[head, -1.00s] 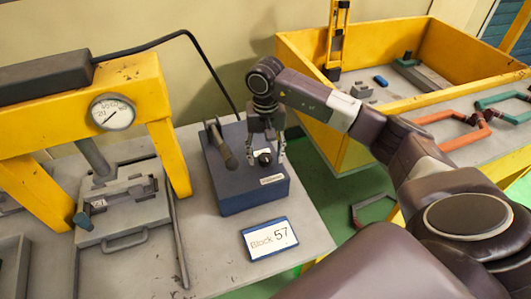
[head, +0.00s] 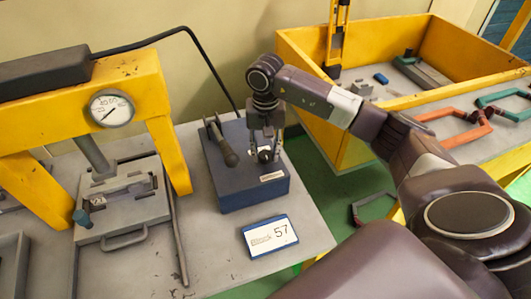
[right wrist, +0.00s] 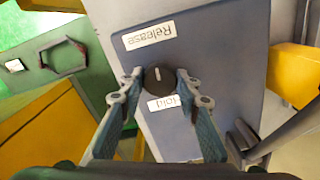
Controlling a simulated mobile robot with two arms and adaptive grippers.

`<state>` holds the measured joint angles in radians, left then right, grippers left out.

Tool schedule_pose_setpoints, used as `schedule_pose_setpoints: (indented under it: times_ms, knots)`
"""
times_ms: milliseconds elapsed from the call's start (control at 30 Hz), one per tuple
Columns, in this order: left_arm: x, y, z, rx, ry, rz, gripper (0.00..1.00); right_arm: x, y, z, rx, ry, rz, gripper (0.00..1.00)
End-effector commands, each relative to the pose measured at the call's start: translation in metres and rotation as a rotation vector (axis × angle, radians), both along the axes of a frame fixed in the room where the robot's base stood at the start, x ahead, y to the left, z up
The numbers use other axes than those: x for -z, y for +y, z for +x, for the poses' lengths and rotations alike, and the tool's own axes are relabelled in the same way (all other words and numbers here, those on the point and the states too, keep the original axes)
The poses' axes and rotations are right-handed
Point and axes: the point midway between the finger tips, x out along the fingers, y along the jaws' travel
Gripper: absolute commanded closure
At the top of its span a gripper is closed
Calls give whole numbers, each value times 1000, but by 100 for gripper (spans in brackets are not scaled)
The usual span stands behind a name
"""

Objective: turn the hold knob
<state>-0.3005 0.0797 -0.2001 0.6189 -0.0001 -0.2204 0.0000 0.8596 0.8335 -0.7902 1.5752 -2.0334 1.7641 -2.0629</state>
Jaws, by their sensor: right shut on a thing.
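The hold knob (right wrist: 159,79) is black and round with a pale pointer line, on the top face of a blue control box (head: 232,196). In the right wrist view it sits between a "Hold" label (right wrist: 164,103) and a "Release" label (right wrist: 150,35); the labels read upside down. My right gripper (right wrist: 158,77) is shut on the knob, one fingertip on each side. In the head view the right gripper (head: 265,155) reaches down onto the box, and the knob shows between its fingers. My left gripper is not in view.
A lever (head: 226,146) stands on the box left of the knob. A yellow press (head: 165,145) with a dial gauge (head: 111,109) stands at left over a grey fixture (head: 125,201). A "Block 57" card (head: 270,237) lies in front of the box. A yellow bin (head: 345,150) is at right.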

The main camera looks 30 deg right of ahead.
Motion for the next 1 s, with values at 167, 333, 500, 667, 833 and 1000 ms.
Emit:
schedule_pose_setpoints:
  times_ms: [167, 333, 500, 667, 833, 1000]
  knots:
    - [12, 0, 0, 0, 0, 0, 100, 2, -1, 1, 116, -3, -2, 94]
    - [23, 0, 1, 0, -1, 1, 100, 2, -1, 1, 268, -3, -1, 94]
    - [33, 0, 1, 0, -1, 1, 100, 2, -1, 1, 429, -3, -1, 94]
    - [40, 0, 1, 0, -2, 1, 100, 1, -1, 1, 581, -3, 0, 94]
    - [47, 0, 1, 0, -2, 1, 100, 1, -1, 1, 743, -3, 1, 94]
    - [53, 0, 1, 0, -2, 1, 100, 0, -1, 1, 905, -3, 1, 94]
